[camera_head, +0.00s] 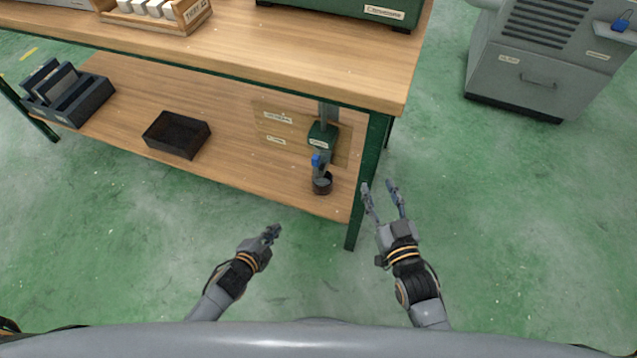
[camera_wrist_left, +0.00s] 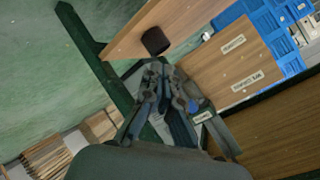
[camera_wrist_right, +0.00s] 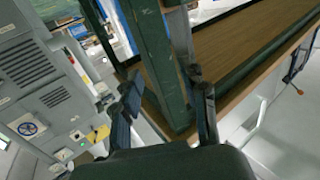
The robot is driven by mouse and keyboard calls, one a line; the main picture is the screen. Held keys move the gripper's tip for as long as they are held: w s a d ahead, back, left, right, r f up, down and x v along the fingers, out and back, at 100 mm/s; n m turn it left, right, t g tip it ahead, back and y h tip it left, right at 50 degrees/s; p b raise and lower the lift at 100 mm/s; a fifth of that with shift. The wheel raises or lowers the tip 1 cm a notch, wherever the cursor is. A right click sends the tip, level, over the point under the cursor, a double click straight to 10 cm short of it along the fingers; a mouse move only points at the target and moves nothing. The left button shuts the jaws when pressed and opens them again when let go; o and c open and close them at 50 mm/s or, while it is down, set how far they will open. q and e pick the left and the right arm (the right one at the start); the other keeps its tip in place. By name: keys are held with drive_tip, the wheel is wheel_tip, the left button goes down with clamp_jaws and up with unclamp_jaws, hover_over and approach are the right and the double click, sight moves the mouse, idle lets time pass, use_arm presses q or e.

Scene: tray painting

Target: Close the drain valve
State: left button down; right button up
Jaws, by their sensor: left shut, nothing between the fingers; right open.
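The drain valve with its blue handle (camera_head: 316,160) sits on a pipe below a green block (camera_head: 322,136), over the lower shelf at its right end. A dark round cup (camera_head: 322,186) stands under the valve. In the left wrist view the blue handle (camera_wrist_left: 193,106) shows beside my fingers, and the cup (camera_wrist_left: 155,41) is beyond them. My left gripper (camera_head: 271,233) is shut and empty, in front of the shelf, left of the valve and apart from it. My right gripper (camera_head: 381,187) is open and empty, just right of the bench leg.
The green bench leg (camera_head: 368,180) stands between the valve and my right gripper. A black bin (camera_head: 177,134) and a dark tool rack (camera_head: 68,95) are on the lower shelf. The bench top (camera_head: 300,50) overhangs the valve. A grey machine (camera_head: 540,65) stands back right; the floor is clear.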

use_arm(q)
drive_tip(key=w+d+r+m+t+h+b, duration=0.2)
drive_tip(key=w+d+r+m+h+b, duration=0.3)
drive_tip(key=d+r+m+b, duration=0.4)
drive_tip(key=shift+w+d+r+m+t+h+b, duration=0.15)
drive_tip(key=shift+w+d+m+t+h+b, duration=0.1)
drive_tip(key=shift+d+m+t+h+b, duration=0.35)
use_arm(e)
drive_tip(key=s+r+t+y, duration=0.1)
drive_tip(key=s+r+t, duration=0.2)
drive_tip(key=r, duration=0.5)
drive_tip(key=s+d+r+t+y, duration=0.1)
drive_tip(key=s+r+t, duration=0.2)
drive_tip(key=r, duration=0.5)
drive_tip(key=s+r+t+y, duration=0.1)
drive_tip(key=s+r+t, duration=0.2)
drive_tip(key=r, duration=0.5)
drive_tip(key=shift+s+d+r+t, duration=0.25)
drive_tip(key=shift+s+t, duration=0.05)
use_arm(q)
drive_tip(key=shift+a, duration=0.15)
